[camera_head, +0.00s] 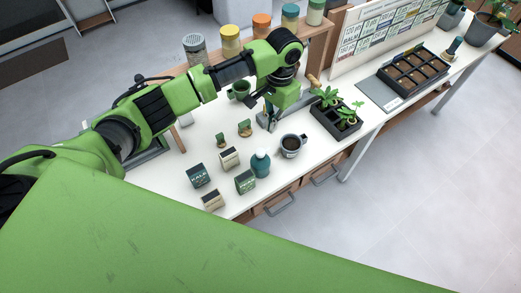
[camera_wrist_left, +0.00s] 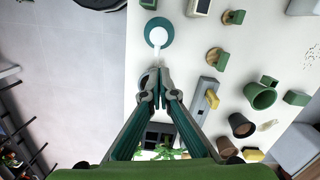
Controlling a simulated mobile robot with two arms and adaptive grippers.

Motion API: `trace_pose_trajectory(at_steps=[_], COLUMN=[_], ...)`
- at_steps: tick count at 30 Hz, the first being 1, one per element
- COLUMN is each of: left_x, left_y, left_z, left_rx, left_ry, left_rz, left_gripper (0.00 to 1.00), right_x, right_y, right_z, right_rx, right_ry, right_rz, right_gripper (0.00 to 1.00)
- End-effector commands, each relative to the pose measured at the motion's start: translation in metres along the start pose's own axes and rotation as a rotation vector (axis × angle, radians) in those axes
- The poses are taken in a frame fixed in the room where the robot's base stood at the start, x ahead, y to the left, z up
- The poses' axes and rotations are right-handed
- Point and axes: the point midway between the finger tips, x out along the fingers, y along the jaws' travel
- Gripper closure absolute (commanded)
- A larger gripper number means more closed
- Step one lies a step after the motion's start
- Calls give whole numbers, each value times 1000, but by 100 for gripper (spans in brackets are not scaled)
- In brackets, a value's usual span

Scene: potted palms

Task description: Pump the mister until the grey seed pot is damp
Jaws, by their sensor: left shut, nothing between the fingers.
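The mister (camera_head: 260,163) is a teal bottle with a pale top, upright near the table's front edge. In the left wrist view the mister (camera_wrist_left: 160,28) shows from above, its white nozzle pointing toward my fingertips. A grey pot (camera_head: 292,146) with a handle and dark filling, which looks like the grey seed pot, stands to the right of the mister. My left gripper (camera_head: 268,121) is shut and empty behind the mister and pot. Its fingertips meet in the wrist view (camera_wrist_left: 154,76), apart from the mister. My right gripper is out of view.
Seed packets (camera_head: 198,175) stand left of the mister. A black seedling tray (camera_head: 335,122) is right of my gripper. A green mug (camera_head: 240,88) and coloured-lid jars (camera_head: 230,38) stand farther back. A partly clear strip of white table lies left of the packets.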

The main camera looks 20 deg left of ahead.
Motion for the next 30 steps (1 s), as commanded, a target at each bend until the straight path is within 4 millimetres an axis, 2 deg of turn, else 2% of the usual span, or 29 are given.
trace_pose_trajectory(at_steps=[3,9,30], left_x=[-23,-44,-48], left_y=[0,0,0], left_z=[-1,-1,0], left_rx=[0,1,0], left_ry=[3,1,0], left_rz=[-1,0,0], left_gripper=[100,100,100], right_x=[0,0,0], right_y=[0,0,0], right_z=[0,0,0], right_rx=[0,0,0], right_ry=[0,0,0], right_rz=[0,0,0], right_gripper=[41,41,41])
